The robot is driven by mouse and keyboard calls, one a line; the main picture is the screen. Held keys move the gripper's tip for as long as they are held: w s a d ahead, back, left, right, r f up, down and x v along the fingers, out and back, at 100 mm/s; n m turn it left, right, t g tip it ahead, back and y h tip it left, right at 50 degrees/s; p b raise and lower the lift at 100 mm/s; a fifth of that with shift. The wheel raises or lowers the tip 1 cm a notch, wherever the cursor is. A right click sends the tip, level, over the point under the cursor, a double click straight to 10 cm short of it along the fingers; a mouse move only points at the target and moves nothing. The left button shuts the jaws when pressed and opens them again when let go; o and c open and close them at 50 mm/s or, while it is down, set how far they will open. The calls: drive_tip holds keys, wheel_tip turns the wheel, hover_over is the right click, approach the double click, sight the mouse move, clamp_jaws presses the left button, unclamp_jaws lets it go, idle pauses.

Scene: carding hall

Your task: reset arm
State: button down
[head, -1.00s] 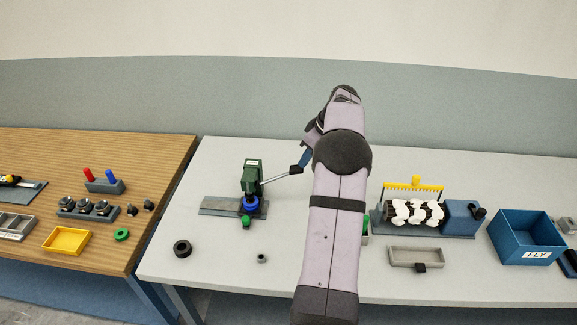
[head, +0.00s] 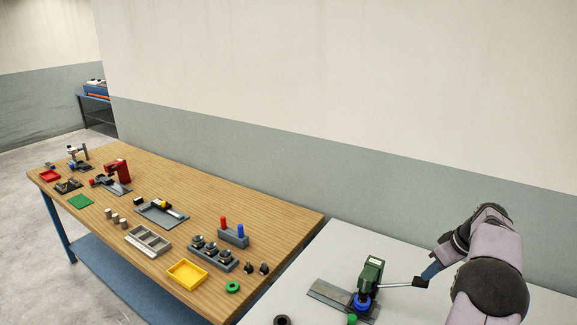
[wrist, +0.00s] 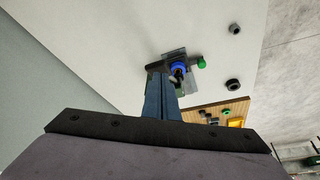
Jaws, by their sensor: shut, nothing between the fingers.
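My gripper (head: 430,272) is at the right of the head view, its blue fingers pointing down to the left. It is shut and empty. Its tips look very close to the black end of a lever on a green hand press (head: 371,275); I cannot tell whether they touch. The press, with a blue ring at its foot, stands on a grey plate on the pale table (head: 410,250). In the wrist view the shut fingers (wrist: 157,76) cover part of the press, leaving its blue ring visible.
On the wooden table (head: 240,280) at left are a yellow tray (head: 187,274), a grey block with red and blue pegs (head: 232,237), a green ring (head: 233,287) and a red device (head: 118,170). A black ring (head: 282,320) lies near the pale table's edge. The wall rises behind.

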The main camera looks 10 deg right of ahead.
drive_tip(key=s+a+f+m+g+b, duration=0.1)
drive_tip(key=s+a, duration=0.1)
drive_tip(key=a, duration=1)
drive_tip(key=s+a+f+m+g+b, duration=0.1)
drive_tip(key=s+a+g, duration=0.1)
drive_tip(key=a, duration=1)
drive_tip(key=s+a+f, duration=0.3)
drive_tip(key=s+a, duration=0.3)
drive_tip(key=s, duration=0.3)
drive_tip(key=s+a+f+g+h, duration=0.1)
drive_tip(key=s+a+f, duration=0.2)
drive_tip(key=s+a, duration=0.4)
drive_tip(key=shift+s+m+b, duration=0.35)
drive_tip(key=shift+s+m, duration=0.05)
drive_tip(key=shift+s, duration=0.8)
drive_tip(key=shift+f, duration=0.1)
wheel_tip(320, 180, down, 20)
drive_tip(key=b, duration=2)
